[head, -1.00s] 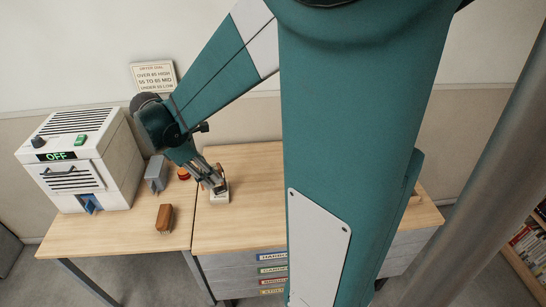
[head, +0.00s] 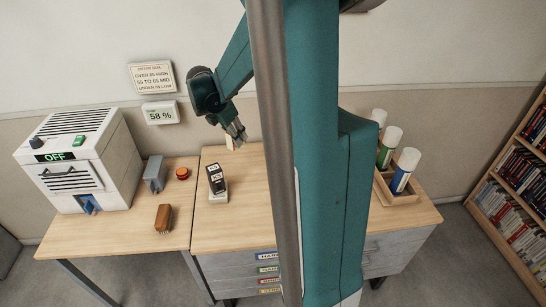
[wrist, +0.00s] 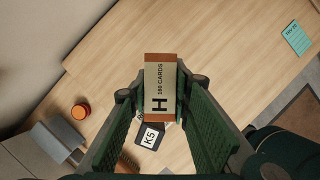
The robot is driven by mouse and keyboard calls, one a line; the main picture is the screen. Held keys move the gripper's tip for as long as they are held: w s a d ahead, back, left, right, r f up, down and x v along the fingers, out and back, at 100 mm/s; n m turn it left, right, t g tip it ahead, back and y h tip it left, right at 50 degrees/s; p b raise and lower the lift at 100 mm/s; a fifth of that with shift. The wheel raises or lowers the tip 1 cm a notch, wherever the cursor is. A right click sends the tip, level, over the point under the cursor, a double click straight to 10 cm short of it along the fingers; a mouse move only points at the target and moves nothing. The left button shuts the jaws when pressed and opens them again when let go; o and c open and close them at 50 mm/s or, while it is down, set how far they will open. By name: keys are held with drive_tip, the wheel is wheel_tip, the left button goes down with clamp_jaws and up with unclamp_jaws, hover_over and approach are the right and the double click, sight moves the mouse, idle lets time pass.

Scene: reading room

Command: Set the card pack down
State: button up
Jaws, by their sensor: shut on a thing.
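The card pack (wrist: 160,82) is a brown and tan box marked "H 160 CARDS", seen in the wrist view between my gripper's two green fingers. My gripper (head: 236,138) is shut on it, above the back of the wooden desk (head: 258,205). In the head view only a small pale part of what seems to be the pack (head: 230,143) shows below the fingers.
At left are a white dryer (head: 82,160) reading OFF, a grey bracket (head: 155,175), an orange button (head: 182,173) and a brown brush (head: 163,217). A wooden tray (head: 402,198) of bottles stands at right. A teal card (wrist: 296,38) lies on the desk.

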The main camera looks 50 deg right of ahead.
drive_tip(key=d+n+t, duration=0.2)
drive_tip(key=d+n, duration=0.3)
drive_tip(key=d, duration=1.7)
wheel_tip(320, 180, down, 10)
drive_tip(key=shift+s+d+f+y, duration=0.15)
drive_tip(key=shift+s+f+y, duration=0.15)
drive_tip(key=shift+s, duration=0.1)
drive_tip(key=shift+f+b, duration=0.35)
drive_tip(key=shift+f, duration=2.7)
drive_tip(key=shift+f+b, duration=0.3)
drive_tip(key=shift+f, duration=1.55)
drive_tip(key=shift+f, duration=0.2)
